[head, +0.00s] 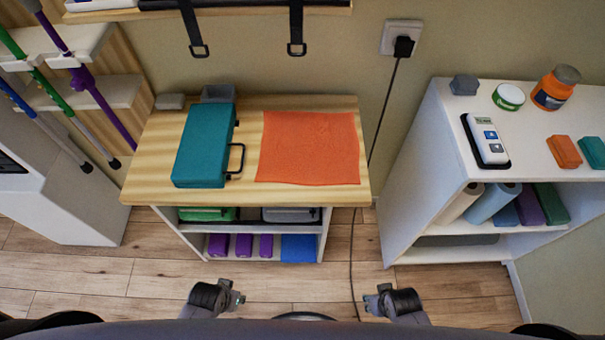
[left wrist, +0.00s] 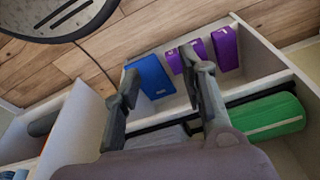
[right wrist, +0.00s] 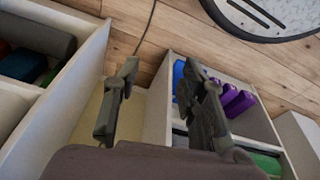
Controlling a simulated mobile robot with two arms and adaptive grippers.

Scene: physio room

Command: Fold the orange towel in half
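The orange towel (head: 309,147) lies flat and spread out on the right half of the wooden tabletop (head: 150,172). My left gripper (head: 240,299) and my right gripper (head: 368,301) are at the bottom of the head view, in front of the table and apart from the towel. In the left wrist view my left gripper (left wrist: 160,75) has its fingers spread with nothing between them. In the right wrist view my right gripper (right wrist: 160,85) also has its fingers apart and empty. Neither wrist view shows the towel.
A teal case (head: 204,146) with a black handle stands left of the towel. Behind it is a small grey bin (head: 217,93). Shelves below hold purple blocks (head: 243,246) and a blue block (head: 298,247). A white shelf unit (head: 434,150) stands right; a black cord (head: 384,105) hangs between.

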